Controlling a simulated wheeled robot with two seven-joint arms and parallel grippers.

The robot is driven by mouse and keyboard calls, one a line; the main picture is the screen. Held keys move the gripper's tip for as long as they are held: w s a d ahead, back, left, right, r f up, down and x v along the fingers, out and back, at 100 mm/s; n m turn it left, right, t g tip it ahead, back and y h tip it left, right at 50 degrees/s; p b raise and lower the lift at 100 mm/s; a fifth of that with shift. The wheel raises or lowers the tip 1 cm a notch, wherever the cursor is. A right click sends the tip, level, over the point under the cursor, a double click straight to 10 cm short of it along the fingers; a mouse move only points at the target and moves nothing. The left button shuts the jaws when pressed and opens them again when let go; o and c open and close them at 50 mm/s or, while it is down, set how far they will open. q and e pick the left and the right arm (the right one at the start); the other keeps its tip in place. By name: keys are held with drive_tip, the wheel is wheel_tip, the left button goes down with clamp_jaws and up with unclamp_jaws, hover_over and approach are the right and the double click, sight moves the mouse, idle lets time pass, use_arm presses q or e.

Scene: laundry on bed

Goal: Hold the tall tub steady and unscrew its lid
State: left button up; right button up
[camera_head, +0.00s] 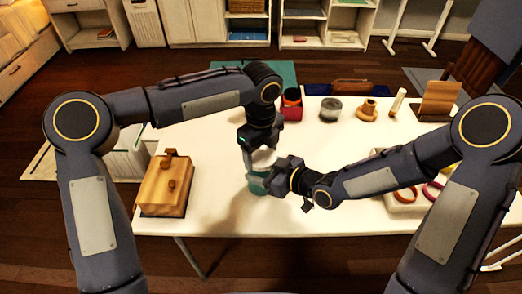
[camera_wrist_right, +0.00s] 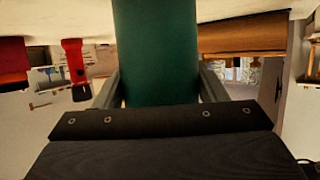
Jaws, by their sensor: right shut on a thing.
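The tall tub (camera_head: 258,186) is dark green-teal and stands on the white table; my arms hide part of it. My right gripper (camera_head: 265,182) is shut on the tub's body from the right. In the right wrist view the green tub wall (camera_wrist_right: 155,45) fills the space between the two fingers of this gripper (camera_wrist_right: 158,88). My left gripper (camera_head: 260,160) points down from above at the tub's top. Its fingers look apart, one passing down the left side of the pale top. Whether they touch the lid cannot be made out.
A wooden box (camera_head: 166,186) stands at the table's left. Along the back are a red container (camera_head: 292,108), a grey jar (camera_head: 331,109), a wooden piece (camera_head: 367,110) and a wooden stand (camera_head: 437,102). A tray with coloured rings (camera_head: 405,207) is at right. The front middle is clear.

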sight(261, 155)
use_arm(q)
drive_tip(key=shift+c, duration=0.8)
drive_tip(key=n, duration=0.6)
drive_tip(key=shift+r, duration=0.2)
drive_tip(key=shift+r, duration=0.95)
drive_tip(key=shift+r, duration=2)
use_arm(e)
drive_tip(key=o, duration=2)
drive_tip(key=shift+c, duration=0.2)
